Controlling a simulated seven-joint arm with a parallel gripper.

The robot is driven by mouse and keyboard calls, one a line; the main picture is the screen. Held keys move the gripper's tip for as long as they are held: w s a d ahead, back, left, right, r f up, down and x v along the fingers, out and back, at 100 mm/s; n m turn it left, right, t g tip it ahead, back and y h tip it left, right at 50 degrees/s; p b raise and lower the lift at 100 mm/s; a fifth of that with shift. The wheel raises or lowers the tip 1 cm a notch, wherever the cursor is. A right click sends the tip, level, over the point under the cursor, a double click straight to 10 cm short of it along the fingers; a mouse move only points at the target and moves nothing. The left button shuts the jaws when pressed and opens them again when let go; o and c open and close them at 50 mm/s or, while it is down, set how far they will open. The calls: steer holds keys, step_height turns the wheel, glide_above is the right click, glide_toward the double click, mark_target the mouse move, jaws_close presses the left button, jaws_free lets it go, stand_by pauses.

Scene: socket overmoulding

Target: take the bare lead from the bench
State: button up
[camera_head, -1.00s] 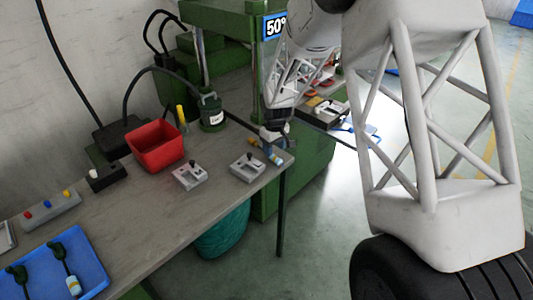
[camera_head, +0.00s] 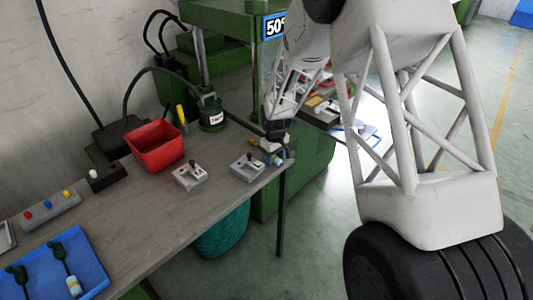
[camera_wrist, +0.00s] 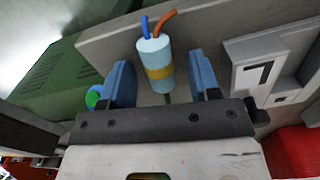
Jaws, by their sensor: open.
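The bare lead (camera_wrist: 154,65) is a pale blue cylinder with a yellow band. A blue wire and an orange-brown wire stick out of one end, and a dark thin part shows at the other. In the wrist view it lies between the two blue fingers of my gripper (camera_wrist: 160,70), with a gap visible on each side. My gripper is open. In the head view my gripper (camera_head: 272,152) is low over the bench's right corner and partly hides the lead there. Whether the fingers are down at the lead's height is hard to tell.
Two grey fixtures (camera_head: 189,177) (camera_head: 247,168) stand on the bench (camera_head: 150,228) left of my gripper. A red bin (camera_head: 155,152) and a green press (camera_head: 222,70) are behind. A blue tray (camera_head: 95,262) holding dark-plugged leads is front left. The bench edge is close.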

steer(key=c, duration=1)
steer(key=shift+c, duration=0.2)
step_height(320, 180, up, 10)
steer(key=shift+w, duration=0.1)
stand_by(0.6)
